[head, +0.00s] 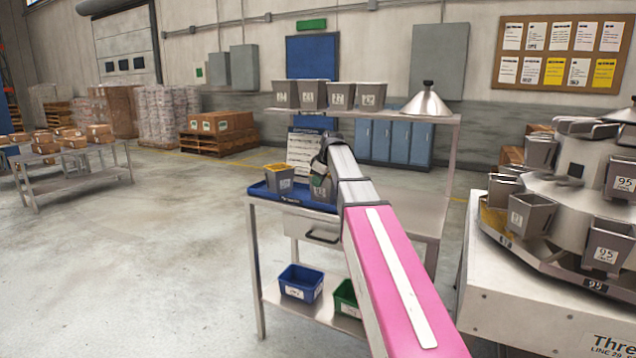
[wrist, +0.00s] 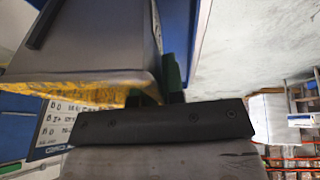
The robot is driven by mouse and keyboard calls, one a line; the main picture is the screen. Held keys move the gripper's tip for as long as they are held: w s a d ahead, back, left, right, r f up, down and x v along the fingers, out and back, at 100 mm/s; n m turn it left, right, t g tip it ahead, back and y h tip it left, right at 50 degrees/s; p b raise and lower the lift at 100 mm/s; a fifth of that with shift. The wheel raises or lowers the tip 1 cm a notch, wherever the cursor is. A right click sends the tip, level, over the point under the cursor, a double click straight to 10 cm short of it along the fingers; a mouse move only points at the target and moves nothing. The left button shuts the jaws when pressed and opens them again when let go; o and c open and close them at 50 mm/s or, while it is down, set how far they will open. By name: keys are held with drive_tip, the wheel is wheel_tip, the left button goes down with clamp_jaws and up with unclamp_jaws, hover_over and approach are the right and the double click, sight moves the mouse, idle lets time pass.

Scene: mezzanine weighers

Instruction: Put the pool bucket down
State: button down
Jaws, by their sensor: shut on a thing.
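My gripper (head: 322,170) is shut on a grey bucket (head: 324,192) over the right part of the blue tray (head: 262,191) on the metal table. My arm partly hides this bucket. I cannot tell whether its base touches the tray. In the wrist view the bucket (wrist: 100,45) is large and close, with a yellow, speckled band along one edge. A green finger pad (wrist: 173,72) is against its side. A second grey bucket (head: 279,180) with a pale label and a yellowish rim stands in the tray, left of the held one.
The table's upper shelf holds several grey buckets (head: 318,96) and a metal cone (head: 426,101). Blue (head: 301,283) and green (head: 346,298) bins sit on the lower shelf. A weigher (head: 560,220) with several buckets stands at right. Floor at left is open.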

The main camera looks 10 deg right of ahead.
drive_tip(key=shift+f, duration=0.15)
drive_tip(key=c, duration=1.2)
unclamp_jaws()
drive_tip(key=v, duration=1.2)
